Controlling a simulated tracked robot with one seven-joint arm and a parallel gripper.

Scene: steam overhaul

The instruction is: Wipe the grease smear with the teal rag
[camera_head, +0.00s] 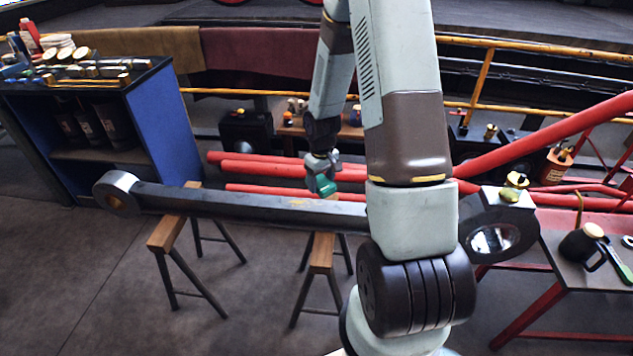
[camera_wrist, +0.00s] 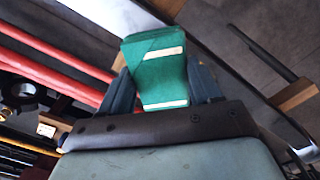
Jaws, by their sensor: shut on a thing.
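My gripper (camera_head: 321,178) is shut on the teal rag (camera_head: 326,188), just above or at the upper edge of a long grey steel rod (camera_head: 240,201). In the wrist view the rag (camera_wrist: 157,50) is a folded teal block with pale stripes, gripped between my two fingers (camera_wrist: 162,85). I cannot tell whether the rag touches the rod. A small yellowish mark (camera_head: 297,203), possibly the grease smear, shows on the rod just left of the rag. No smear is clear in the wrist view, where the rod (camera_wrist: 215,70) passes behind the rag.
The rod rests on wooden-topped trestles (camera_head: 320,254). Red pipes (camera_head: 270,172) run behind it. A blue cabinet (camera_head: 157,130) with tools stands left. A red-framed table (camera_head: 560,262) with a dark can (camera_head: 580,244) stands right. The floor in front of the rod is mostly clear.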

